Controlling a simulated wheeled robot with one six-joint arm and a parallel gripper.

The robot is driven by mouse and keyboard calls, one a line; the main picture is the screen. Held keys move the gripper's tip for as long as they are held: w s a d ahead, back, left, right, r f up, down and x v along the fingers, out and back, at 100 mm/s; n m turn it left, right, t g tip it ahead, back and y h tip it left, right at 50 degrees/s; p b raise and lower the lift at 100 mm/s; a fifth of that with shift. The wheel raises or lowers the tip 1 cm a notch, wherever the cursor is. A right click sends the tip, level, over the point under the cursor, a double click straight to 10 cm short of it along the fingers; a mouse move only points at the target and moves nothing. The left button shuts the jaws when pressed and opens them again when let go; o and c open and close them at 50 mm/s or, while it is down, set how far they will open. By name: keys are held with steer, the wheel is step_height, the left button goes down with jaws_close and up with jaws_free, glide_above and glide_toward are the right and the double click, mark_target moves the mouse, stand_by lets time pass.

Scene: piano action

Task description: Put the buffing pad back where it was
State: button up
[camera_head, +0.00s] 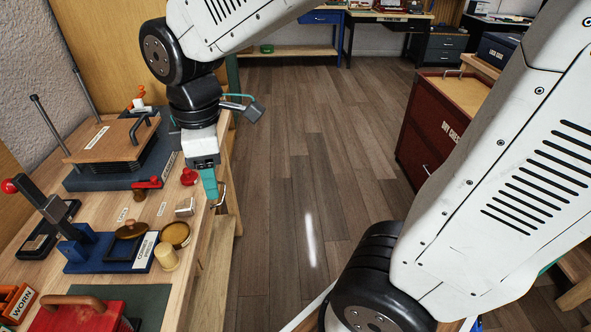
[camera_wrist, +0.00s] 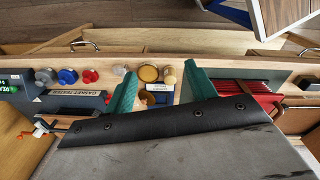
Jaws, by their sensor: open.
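My gripper (camera_head: 210,184) hangs by the bench's right edge with its teal fingers pointing down. In the wrist view the two fingers (camera_wrist: 160,72) are spread apart with nothing held between them. A round brown piece with a knob (camera_head: 131,230), perhaps the buffing pad, rests at the blue labelled stand (camera_head: 90,262). I cannot be sure which piece is the pad. An amber round tin (camera_head: 176,234) and a pale yellow cylinder (camera_head: 166,257) stand beside the stand, nearer the edge. In the wrist view the tin (camera_wrist: 148,73) and cylinder (camera_wrist: 169,75) appear between the fingers.
A red block with a wooden handle (camera_head: 82,314) lies on a green mat at the bench front. A red cabinet (camera_head: 428,135) stands across the clear wooden floor.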

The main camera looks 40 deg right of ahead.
steer(key=s+d+r+m, duration=0.3)
steer(key=s+d+m, duration=0.5)
steer(key=s+m, duration=0.5)
steer(key=shift+d+t, duration=0.3)
steer(key=shift+d, duration=0.05)
